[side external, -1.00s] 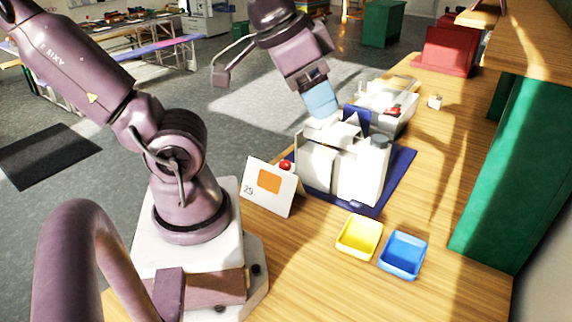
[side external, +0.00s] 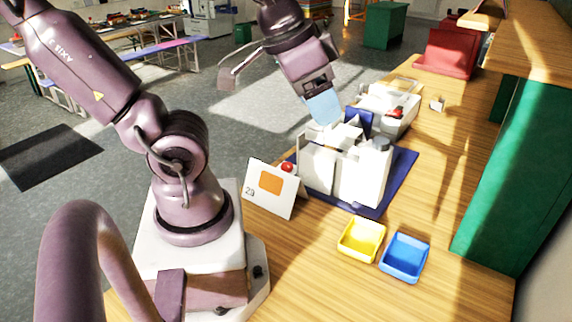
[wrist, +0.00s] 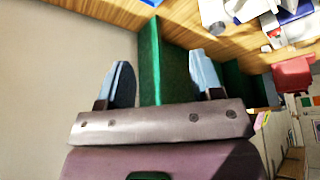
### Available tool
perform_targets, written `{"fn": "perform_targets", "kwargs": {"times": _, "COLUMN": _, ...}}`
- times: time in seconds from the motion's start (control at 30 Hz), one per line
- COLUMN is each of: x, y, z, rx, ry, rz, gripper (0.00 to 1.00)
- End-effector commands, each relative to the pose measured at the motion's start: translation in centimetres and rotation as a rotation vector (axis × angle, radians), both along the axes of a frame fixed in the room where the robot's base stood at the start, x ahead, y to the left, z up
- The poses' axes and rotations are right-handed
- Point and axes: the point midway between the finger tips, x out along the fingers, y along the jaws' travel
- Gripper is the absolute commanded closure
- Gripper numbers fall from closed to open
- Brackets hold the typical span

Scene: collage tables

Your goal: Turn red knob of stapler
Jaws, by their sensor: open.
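A white machine (side external: 345,172), which may be the stapler, stands on a dark blue mat (side external: 402,172) on the wooden table. A small round red knob (side external: 287,167) shows at its left end, just above a white card; its lower part is hidden. My gripper (side external: 323,108) is above the back of the machine, with its pale blue fingers pointing down. I cannot tell whether they touch anything there. In the wrist view, my gripper (wrist: 162,78) has its fingers wide apart with nothing between them. The red knob is not clearly seen in that view.
The card (side external: 270,188) with an orange square stands before the machine's left end. A yellow tray (side external: 361,240) and a blue tray (side external: 404,258) sit in front. A pale container (side external: 388,102) stands behind. Green shelving (side external: 515,170) borders the right; bare table lies between.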

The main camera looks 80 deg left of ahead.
Motion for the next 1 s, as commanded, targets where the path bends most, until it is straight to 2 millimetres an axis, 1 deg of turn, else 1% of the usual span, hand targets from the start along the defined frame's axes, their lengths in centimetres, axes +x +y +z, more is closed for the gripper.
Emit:
{"fn": "perform_targets", "kwargs": {"times": 0.03, "x": 0.2, "y": 1.0, "z": -1.1, "rx": -0.016, "ry": 0.054, "rz": 0.045, "gripper": 0.40}}
{"fn": "perform_targets", "kwargs": {"times": 0.07, "x": 0.4, "y": 1.6, "z": -1.7, "rx": -0.035, "ry": 0.087, "rz": 0.078, "gripper": 0.40}}
{"fn": "perform_targets", "kwargs": {"times": 0.2, "x": 1.1, "y": 4.7, "z": -5.3, "rx": -0.209, "ry": 0.246, "rz": 0.285, "gripper": 0.40}}
{"fn": "perform_targets", "kwargs": {"times": 0.3, "x": 1.5, "y": 7.0, "z": -8.0, "rx": -0.337, "ry": 0.319, "rz": 0.391, "gripper": 0.40}}
{"fn": "perform_targets", "kwargs": {"times": 0.37, "x": 1.6, "y": 8.6, "z": -9.5, "rx": -0.405, "ry": 0.341, "rz": 0.443, "gripper": 0.40}}
{"fn": "perform_targets", "kwargs": {"times": 0.47, "x": 1.4, "y": 11.6, "z": -12.3, "rx": -0.496, "ry": 0.346, "rz": 0.520, "gripper": 0.40}}
{"fn": "perform_targets", "kwargs": {"times": 0.57, "x": 0.6, "y": 15.3, "z": -15.2, "rx": -0.540, "ry": 0.309, "rz": 0.585, "gripper": 0.40}}
{"fn": "perform_targets", "kwargs": {"times": 0.6, "x": 0.0, "y": 16.9, "z": -16.3, "rx": -0.539, "ry": 0.286, "rz": 0.606, "gripper": 0.40}}
{"fn": "perform_targets", "kwargs": {"times": 0.67, "x": -1.1, "y": 19.5, "z": -18.0, "rx": -0.515, "ry": 0.247, "rz": 0.627, "gripper": 0.40}}
{"fn": "perform_targets", "kwargs": {"times": 0.7, "x": -1.8, "y": 21.1, "z": -18.9, "rx": -0.486, "ry": 0.221, "rz": 0.631, "gripper": 0.40}}
{"fn": "perform_targets", "kwargs": {"times": 0.8, "x": -3.9, "y": 24.8, "z": -20.6, "rx": -0.374, "ry": 0.164, "rz": 0.607, "gripper": 0.40}}
{"fn": "perform_targets", "kwargs": {"times": 0.9, "x": -5.0, "y": 27.8, "z": -21.1, "rx": -0.240, "ry": 0.115, "rz": 0.528, "gripper": 0.40}}
{"fn": "perform_targets", "kwargs": {"times": 1.0, "x": -4.7, "y": 29.6, "z": -20.5, "rx": -0.120, "ry": 0.063, "rz": 0.417, "gripper": 0.40}}
